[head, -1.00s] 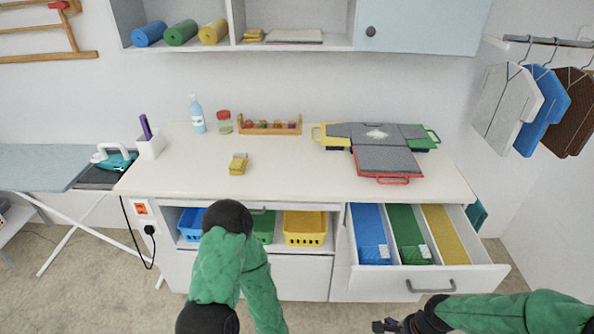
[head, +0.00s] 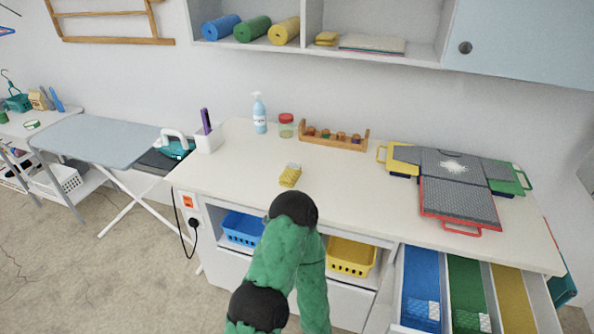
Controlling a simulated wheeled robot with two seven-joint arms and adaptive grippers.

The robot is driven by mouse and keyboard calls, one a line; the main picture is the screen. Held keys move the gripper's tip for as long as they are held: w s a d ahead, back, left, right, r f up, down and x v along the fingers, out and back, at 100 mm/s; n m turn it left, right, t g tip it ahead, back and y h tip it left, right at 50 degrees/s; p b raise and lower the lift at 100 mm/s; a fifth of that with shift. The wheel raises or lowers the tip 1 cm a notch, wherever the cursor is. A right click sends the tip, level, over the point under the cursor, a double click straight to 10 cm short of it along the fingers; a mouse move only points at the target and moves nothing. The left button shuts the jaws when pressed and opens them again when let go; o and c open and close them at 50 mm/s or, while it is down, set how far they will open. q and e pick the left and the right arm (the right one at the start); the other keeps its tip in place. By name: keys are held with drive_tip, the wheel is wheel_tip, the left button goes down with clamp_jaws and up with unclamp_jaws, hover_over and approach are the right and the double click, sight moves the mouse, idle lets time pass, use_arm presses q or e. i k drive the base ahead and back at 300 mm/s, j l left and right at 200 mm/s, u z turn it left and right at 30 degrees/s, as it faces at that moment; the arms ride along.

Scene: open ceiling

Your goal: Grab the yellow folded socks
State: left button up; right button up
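The yellow folded socks (head: 289,178) lie as a small bundle on the white countertop (head: 225,165), left of its middle. A pale grey part shows at their upper edge. One of my green-sleeved arms rises from the bottom of the picture, its black joint just below the socks and apart from them in the picture.
Behind the socks stand a spray bottle (head: 259,114), a red-lidded jar (head: 286,126) and a wooden rack (head: 334,136). A folding board (head: 459,188) lies at right. An open drawer (head: 490,287) juts out below. The counter around the socks is clear.

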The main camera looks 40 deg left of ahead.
sight(288, 177)
drive_tip(key=u, duration=1.4)
